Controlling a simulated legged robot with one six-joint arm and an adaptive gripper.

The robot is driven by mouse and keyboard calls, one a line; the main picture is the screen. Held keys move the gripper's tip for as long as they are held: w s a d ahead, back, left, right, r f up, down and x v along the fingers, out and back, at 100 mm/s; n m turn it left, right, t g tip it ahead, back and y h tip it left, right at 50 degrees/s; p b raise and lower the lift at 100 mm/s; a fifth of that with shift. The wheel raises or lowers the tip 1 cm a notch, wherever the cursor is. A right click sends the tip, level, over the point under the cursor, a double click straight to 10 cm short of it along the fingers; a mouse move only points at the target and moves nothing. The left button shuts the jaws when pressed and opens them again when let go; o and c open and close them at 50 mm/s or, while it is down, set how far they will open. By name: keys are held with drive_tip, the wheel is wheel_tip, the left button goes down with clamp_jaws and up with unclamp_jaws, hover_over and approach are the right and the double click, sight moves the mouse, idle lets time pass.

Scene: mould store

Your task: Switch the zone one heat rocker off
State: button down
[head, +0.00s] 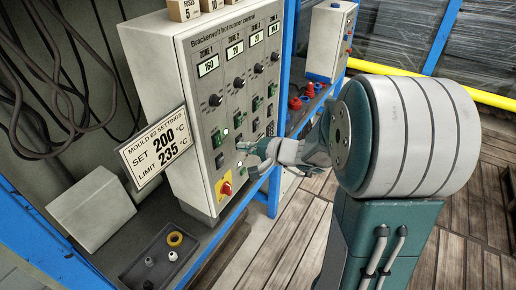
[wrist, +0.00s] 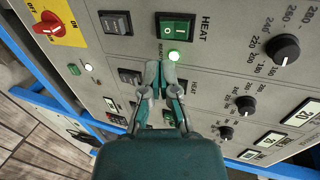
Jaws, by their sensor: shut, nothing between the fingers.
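The zone one heat rocker (wrist: 177,28) is a green rocker in a black frame, beside the word HEAT in the wrist view. It also shows in the head view (head: 219,137), in the zone 1 column of the grey control panel (head: 238,115). In the head view my gripper (head: 243,158) is low at the panel, right of the zone 1 column. I cannot tell whether it touches the panel.
A black rocker (wrist: 115,22) and a red-and-yellow rotary switch (wrist: 48,28) lie left of the heat rocker in the wrist view. Other zones' rockers and knobs are close by. A settings sign (head: 154,148) stands at the cabinet's left. A tray (head: 135,272) sits on the shelf below.

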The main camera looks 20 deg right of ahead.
sight(221, 140)
drive_tip(key=x, duration=0.6)
drive_tip(key=shift+w+a, duration=0.1)
idle(0.3)
drive_tip(key=shift+r, duration=0.8)
